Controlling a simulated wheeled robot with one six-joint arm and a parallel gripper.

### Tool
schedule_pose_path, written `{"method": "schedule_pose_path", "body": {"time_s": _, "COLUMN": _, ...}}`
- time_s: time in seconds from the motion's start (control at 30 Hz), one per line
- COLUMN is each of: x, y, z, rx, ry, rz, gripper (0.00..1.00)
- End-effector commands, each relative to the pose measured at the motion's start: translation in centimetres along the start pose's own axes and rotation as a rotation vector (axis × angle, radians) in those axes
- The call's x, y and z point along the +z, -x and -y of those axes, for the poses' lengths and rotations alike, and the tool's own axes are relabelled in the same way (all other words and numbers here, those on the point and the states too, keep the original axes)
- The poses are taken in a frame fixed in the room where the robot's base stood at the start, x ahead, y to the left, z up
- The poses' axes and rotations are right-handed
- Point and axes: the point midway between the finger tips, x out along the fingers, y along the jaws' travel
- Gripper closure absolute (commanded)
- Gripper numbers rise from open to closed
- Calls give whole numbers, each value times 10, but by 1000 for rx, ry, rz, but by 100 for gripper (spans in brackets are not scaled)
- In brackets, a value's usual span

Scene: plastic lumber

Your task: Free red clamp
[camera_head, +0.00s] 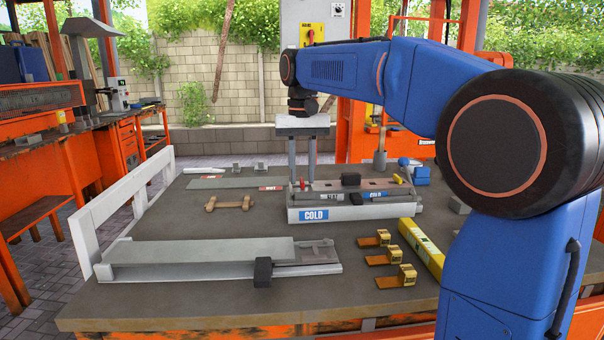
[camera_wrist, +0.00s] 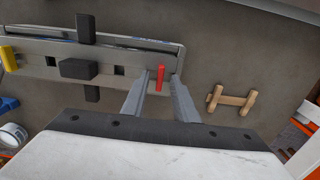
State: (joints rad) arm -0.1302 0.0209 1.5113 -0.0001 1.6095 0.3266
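The red clamp (camera_wrist: 160,78) shows as a small red upright handle near one end of the grey fixture (camera_wrist: 140,62) in the wrist view. It also shows as a small red piece at the left end of the fixture (camera_head: 345,212) in the head view (camera_head: 302,185). My gripper (camera_wrist: 158,84) is open, with its two grey fingers pointing down and spread to either side of the red handle. There appears to be a gap on both sides. In the head view my gripper (camera_head: 302,176) is above the fixture's left end. Whether the fingertips touch anything is unclear.
A black block (camera_head: 351,179) and a yellow clamp (camera_head: 397,179) sit farther along the fixture. A wooden piece (camera_head: 229,203) lies to its left.

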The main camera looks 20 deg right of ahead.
Motion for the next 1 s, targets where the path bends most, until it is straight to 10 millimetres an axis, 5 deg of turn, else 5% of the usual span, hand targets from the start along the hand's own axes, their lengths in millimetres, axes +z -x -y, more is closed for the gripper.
{"method": "schedule_pose_path", "body": {"time_s": 0.33, "x": 0, "y": -4, "z": 0, "rx": 0, "ry": 0, "rz": -1, "gripper": 73}}
{"method": "schedule_pose_path", "body": {"time_s": 0.47, "x": 0, "y": -4, "z": 0, "rx": 0, "ry": 0, "rz": 0, "gripper": 100}}
{"method": "schedule_pose_path", "body": {"time_s": 1.0, "x": 0, "y": -4, "z": 0, "rx": 0, "ry": 100, "rz": 0, "gripper": 100}}
